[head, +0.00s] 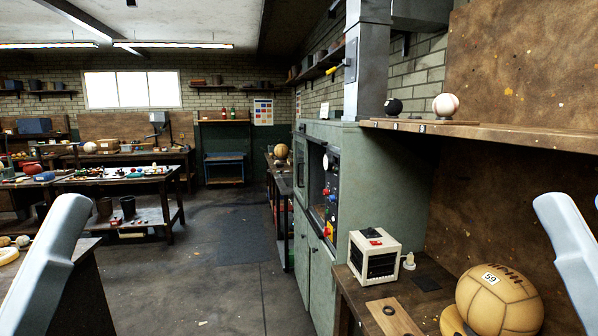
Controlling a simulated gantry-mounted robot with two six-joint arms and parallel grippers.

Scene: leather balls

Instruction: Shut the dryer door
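A tall green cabinet (385,190) stands against the right wall, with a duct rising from its top; it looks like the dryer. I see its front at a steep angle. A narrow framed panel with a window (299,168) is at its far end, and a dark panel with red and yellow controls (328,205) is nearer. I cannot tell whether a door there is open or shut. Pale grey links of my left and right arms show at the left and right edges. Neither gripper shows.
A cream box with a dark front (374,258) and a numbered tan ball (498,300) sit on the near right bench. A shelf (480,130) above holds two balls. Benches with small items (120,180) stand at left. The middle floor (225,265) is clear.

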